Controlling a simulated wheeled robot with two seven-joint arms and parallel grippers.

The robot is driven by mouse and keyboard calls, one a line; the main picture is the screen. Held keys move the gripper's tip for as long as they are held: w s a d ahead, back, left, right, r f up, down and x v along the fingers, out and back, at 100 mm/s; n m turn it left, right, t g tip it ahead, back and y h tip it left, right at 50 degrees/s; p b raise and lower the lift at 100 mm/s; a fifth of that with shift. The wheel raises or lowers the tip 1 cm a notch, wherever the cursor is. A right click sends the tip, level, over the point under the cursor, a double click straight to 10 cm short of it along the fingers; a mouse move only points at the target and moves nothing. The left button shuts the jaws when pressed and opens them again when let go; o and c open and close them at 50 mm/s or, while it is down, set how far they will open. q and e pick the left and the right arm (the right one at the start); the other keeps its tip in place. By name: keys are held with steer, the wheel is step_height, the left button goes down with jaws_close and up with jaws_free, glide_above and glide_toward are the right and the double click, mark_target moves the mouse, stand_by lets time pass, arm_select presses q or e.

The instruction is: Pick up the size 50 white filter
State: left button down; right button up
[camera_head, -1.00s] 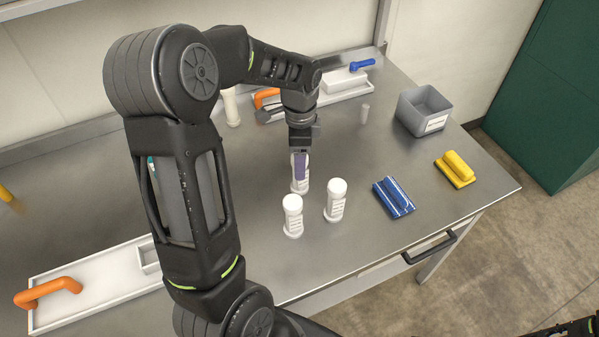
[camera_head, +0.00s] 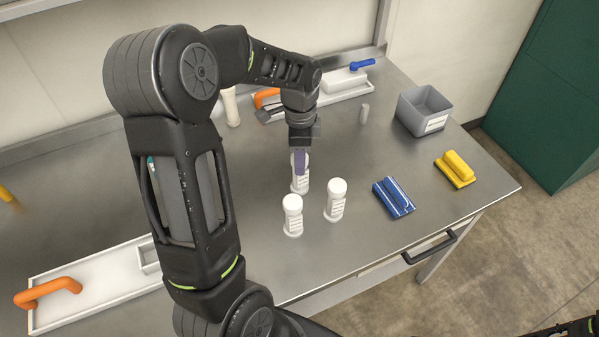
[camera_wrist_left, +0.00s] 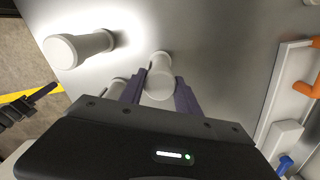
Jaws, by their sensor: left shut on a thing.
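Three white filters with printed labels stand upright on the steel table; the print is too small to read a size. My left gripper (camera_head: 300,163) points down over the rearmost filter (camera_head: 300,184) and is shut on its upper part. In the left wrist view that filter (camera_wrist_left: 160,76) sits between the two purple fingers. The front left filter (camera_head: 292,216) and the front right filter (camera_head: 335,200) stand close by, apart from the fingers.
White trays with orange handles are at front left (camera_head: 90,291) and behind the gripper.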

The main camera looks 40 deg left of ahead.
arm_select(q)
steer(key=shift+r, duration=0.15)
step_height(320, 180, up, 10)
steer(key=shift+f+b, duration=0.1)
steer(key=shift+b, duration=0.55)
steer(key=shift+f, duration=0.1)
stand_by(0.5)
